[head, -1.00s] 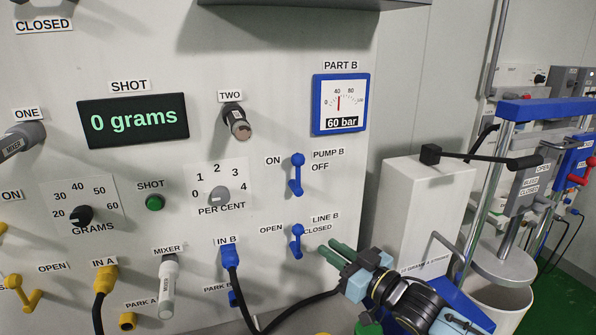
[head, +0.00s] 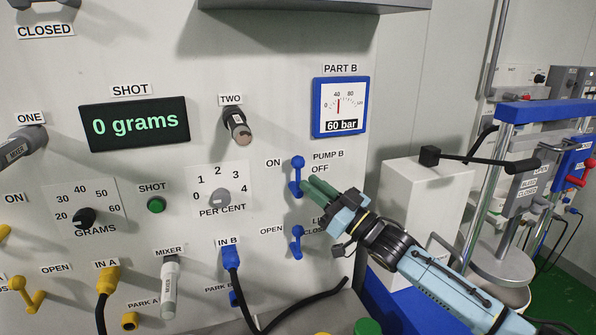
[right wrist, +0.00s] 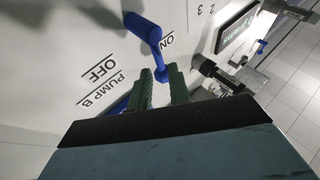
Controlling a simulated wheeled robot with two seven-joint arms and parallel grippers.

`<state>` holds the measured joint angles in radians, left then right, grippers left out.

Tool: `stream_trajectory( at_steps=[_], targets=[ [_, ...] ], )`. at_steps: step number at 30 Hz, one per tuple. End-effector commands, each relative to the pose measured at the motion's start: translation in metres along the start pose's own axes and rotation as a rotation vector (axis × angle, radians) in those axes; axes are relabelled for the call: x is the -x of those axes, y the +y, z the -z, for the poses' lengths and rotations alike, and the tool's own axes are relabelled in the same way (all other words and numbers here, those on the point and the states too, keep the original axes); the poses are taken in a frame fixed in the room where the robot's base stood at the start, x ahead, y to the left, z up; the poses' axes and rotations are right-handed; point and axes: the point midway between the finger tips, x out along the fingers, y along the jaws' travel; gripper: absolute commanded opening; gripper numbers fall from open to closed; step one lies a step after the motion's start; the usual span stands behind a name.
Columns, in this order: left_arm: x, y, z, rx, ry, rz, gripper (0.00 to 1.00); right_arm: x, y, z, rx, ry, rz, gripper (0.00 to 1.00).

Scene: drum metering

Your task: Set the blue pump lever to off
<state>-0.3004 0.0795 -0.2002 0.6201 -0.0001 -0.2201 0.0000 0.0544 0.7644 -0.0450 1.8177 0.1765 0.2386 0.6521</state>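The blue pump lever (head: 297,177) is on the pale panel, with ON at its left and OFF and PUMP B at its right. It stands roughly upright in the head view. My right gripper (head: 307,187) is at the lever's lower right, its green fingertips very close to it. In the right wrist view, one end of the blue lever (right wrist: 161,73) shows just at the narrow gap between the fingertips (right wrist: 162,84). The gripper looks open by a small gap; I cannot tell whether it touches the lever. My left gripper is not in view.
The blue LINE B lever (head: 297,242) sits just below, near my right gripper. The blue-framed PART B gauge (head: 341,107) is above right. A black hose (head: 310,300) runs from the IN B connector (head: 231,257). A white box (head: 415,195) stands behind my right arm.

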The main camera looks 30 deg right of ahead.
Motion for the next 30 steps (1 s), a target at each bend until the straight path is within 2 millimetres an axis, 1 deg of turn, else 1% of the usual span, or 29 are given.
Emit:
stream_trajectory(
  at_steps=[1, 3, 9, 15, 23, 27, 30],
  targets=[
    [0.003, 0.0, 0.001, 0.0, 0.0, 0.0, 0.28, -0.01, 0.0, 0.002, 0.0, 0.004, 0.0, 0.19],
    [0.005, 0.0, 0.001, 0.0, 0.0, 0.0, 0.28, -0.02, 0.0, 0.002, 0.0, 0.003, 0.0, 0.19],
    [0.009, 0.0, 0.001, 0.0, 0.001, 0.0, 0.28, -0.042, 0.0, 0.001, -0.001, 0.001, -0.001, 0.19],
    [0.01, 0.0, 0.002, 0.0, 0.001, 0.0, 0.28, -0.051, 0.0, 0.0, 0.0, -0.001, 0.0, 0.19],
    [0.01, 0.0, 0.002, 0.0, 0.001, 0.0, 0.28, -0.051, 0.0, -0.001, 0.0, -0.001, 0.0, 0.19],
    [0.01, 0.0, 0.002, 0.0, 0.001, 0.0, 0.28, -0.051, 0.0, 0.0, 0.0, -0.001, 0.0, 0.01],
    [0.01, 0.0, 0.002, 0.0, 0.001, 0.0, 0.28, -0.051, 0.0, 0.0, 0.0, -0.001, 0.0, 0.0]
  ],
)
